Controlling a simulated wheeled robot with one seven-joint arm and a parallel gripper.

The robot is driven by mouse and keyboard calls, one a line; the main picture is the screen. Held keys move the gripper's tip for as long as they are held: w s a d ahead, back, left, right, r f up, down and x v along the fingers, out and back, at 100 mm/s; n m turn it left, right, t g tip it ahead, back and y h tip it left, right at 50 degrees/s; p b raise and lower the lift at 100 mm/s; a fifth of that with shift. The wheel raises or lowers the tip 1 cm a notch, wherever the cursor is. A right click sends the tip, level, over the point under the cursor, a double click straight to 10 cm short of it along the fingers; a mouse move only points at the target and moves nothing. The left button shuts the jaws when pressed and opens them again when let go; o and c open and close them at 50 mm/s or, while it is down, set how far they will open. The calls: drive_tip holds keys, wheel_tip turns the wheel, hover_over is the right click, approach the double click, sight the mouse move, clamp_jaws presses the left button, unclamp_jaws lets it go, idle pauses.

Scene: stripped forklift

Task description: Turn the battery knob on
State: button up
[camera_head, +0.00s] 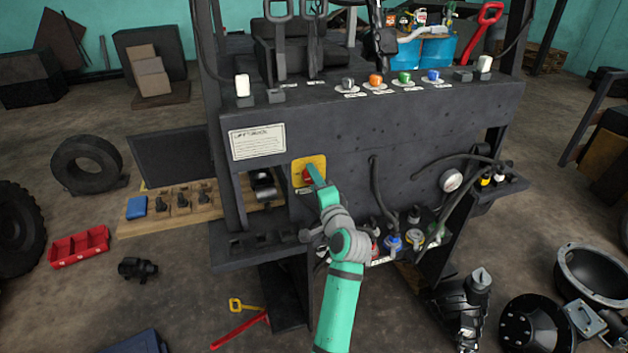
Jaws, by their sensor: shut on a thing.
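The red battery knob (307,176) sits on a yellow plate (317,162) on the dark front panel (350,145), left of the middle. My gripper (313,173) is at the knob and shut on it. My teal arm comes up from the bottom of the picture and covers the lower right of the plate. The knob is small and partly hidden, so its exact turn angle cannot be told.
A row of coloured knobs (376,81) and several levers stand on the panel's top. A gauge (450,180), black hoses (378,190) and bottle caps (392,242) are right of my arm. A wooden board (215,208) lies left.

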drive_tip(key=shift+a+f, duration=0.1)
drive_tip(key=shift+f, duration=0.05)
drive_tip(key=o, duration=1.1)
drive_tip(key=shift+c, duration=0.2)
drive_tip(key=shift+s, duration=0.15)
drive_tip(key=v, duration=1)
drive_tip(key=shift+s, duration=0.3)
